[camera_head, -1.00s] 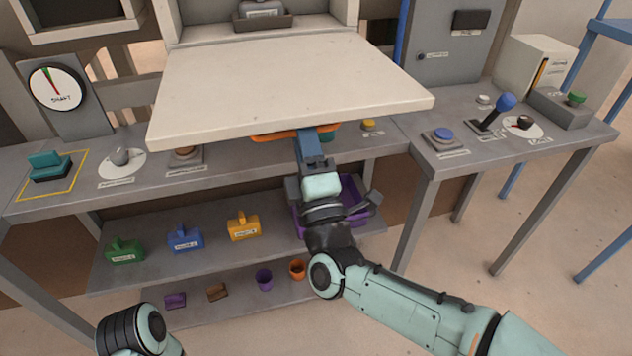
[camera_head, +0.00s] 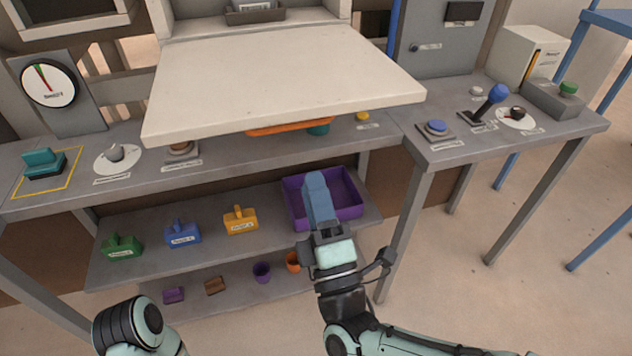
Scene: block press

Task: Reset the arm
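My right gripper (camera_head: 316,190) is in front of the bench, below the cream board (camera_head: 285,80). Its blue-grey fingers point away from me and overlap the purple bin (camera_head: 351,192) on the shelf in the picture. They look like one block from here, so I cannot tell whether they are open or shut. I see no object held in them. Of my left arm only a dark and mint joint shows at the bottom left; its gripper is out of view.
The cream board overhangs the bench, with an orange edge (camera_head: 290,127) below it. Green (camera_head: 122,246), blue (camera_head: 183,234) and yellow (camera_head: 240,220) handled blocks stand on the shelf. A blue-knobbed lever (camera_head: 497,94) and a blue button (camera_head: 437,127) are at right.

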